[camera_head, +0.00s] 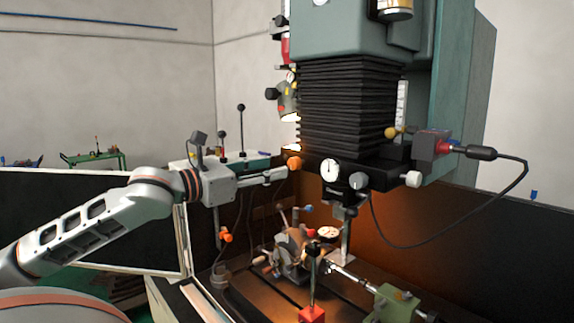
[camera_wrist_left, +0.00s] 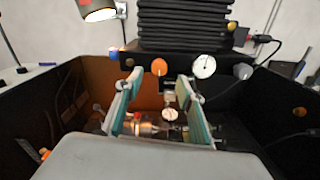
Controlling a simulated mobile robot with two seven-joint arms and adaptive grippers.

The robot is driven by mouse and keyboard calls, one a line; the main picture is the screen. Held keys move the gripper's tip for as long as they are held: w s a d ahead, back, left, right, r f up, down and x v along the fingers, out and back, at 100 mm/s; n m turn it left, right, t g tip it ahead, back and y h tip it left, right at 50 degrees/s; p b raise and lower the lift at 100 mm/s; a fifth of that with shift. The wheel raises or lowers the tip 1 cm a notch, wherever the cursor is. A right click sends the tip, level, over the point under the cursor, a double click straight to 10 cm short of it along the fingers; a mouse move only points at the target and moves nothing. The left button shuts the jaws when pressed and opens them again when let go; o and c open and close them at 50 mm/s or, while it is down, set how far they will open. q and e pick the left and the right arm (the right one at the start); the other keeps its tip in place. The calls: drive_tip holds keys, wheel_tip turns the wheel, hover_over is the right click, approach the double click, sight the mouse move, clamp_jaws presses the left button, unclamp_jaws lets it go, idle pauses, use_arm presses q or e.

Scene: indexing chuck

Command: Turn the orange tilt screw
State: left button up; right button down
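The orange tilt screw (camera_head: 294,163) is a round orange knob on the black front block under the bellows. It also shows in the left wrist view (camera_wrist_left: 159,66), facing the camera. My left gripper (camera_head: 281,174) reaches in from the left, with its fingertips close to the knob. In the left wrist view the left gripper (camera_wrist_left: 157,82) is open, its two greenish finger pads wide apart, and nothing is between them. The knob appears just beyond and slightly above the fingertips; contact does not show. My right gripper is not in view.
A dial gauge (camera_head: 330,170) and a grey knob (camera_head: 357,181) sit right of the orange screw. Below are the chuck (camera_head: 292,246), a second gauge (camera_head: 328,232) and a red block (camera_head: 311,314). A black cable (camera_head: 431,245) loops at right.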

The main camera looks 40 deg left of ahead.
sight(291, 163)
use_arm(q)
drive_tip(key=shift+w+d, duration=0.15)
drive_tip(key=shift+w, duration=1.35)
drive_tip(key=shift+w+d, duration=0.15)
drive_tip(key=shift+w, duration=1.35)
clamp_jaws()
